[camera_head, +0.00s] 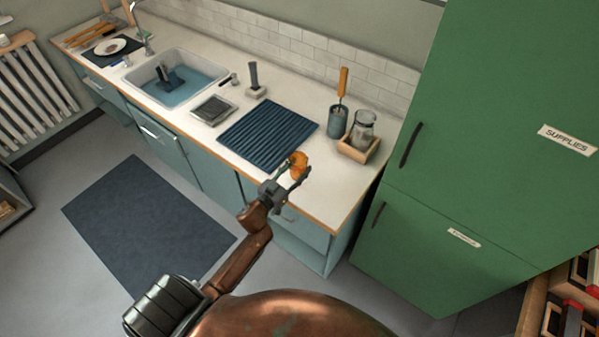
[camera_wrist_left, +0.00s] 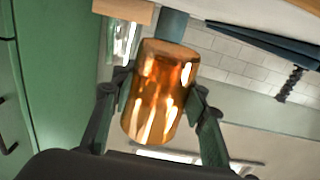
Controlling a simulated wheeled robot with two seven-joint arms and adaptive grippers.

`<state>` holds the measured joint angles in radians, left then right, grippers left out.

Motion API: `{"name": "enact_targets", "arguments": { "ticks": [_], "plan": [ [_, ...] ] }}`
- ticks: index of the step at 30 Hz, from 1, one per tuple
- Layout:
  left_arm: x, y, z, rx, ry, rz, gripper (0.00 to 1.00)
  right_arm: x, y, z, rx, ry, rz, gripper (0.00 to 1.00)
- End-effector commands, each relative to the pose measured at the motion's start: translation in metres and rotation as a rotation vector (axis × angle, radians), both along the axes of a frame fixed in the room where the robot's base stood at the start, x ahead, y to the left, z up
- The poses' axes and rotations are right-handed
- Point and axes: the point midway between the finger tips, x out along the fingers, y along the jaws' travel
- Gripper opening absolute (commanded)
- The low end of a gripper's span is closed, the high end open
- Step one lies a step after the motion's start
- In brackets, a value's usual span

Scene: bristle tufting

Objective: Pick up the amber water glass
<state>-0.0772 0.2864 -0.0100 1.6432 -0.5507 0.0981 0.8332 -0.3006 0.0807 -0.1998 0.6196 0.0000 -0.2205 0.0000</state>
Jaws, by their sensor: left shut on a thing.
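The amber water glass (camera_head: 299,161) is held between the fingers of my left gripper (camera_head: 289,176), near the front edge of the counter in the head view. In the left wrist view the glass (camera_wrist_left: 160,90) fills the middle of the picture, orange and shiny, slightly tilted. The fingers of my left gripper (camera_wrist_left: 158,105) press on it from both sides. I cannot tell from the head view whether its base touches the counter. My right gripper does not show in either view.
A dark ribbed drying mat (camera_head: 268,134) lies on the counter (camera_head: 225,158) behind the glass. A wooden box (camera_head: 358,150) with a clear jar (camera_head: 363,127) and a blue-grey cup (camera_head: 337,122) stand to the right. A sink (camera_head: 176,80) is at the left; a tall green cabinet (camera_head: 470,130) stands right.

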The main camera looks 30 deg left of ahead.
Motion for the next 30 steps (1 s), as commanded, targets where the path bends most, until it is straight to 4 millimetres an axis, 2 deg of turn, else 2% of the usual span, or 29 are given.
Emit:
{"name": "enact_targets", "arguments": {
  "ticks": [1, 6, 12, 18, 24, 30],
  "plan": [
    [-0.008, 0.007, 0.014, 0.006, 0.001, 0.0, 0.05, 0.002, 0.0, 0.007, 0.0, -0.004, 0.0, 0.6],
    [-0.033, 0.028, 0.054, 0.006, 0.001, -0.001, 0.05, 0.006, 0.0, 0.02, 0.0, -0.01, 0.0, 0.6],
    [-0.07, 0.059, 0.071, 0.003, 0.004, 0.001, 0.05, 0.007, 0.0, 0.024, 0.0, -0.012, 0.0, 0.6],
    [-0.092, 0.078, 0.083, 0.001, 0.003, 0.001, 0.05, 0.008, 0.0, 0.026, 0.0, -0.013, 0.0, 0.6],
    [-0.1, 0.085, 0.088, 0.0, 0.002, 0.001, 0.05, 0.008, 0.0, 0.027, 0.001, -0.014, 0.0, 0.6],
    [-0.102, 0.083, 0.086, -0.002, 0.002, 0.0, 0.05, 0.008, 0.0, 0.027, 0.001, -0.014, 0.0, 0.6]
  ]
}}
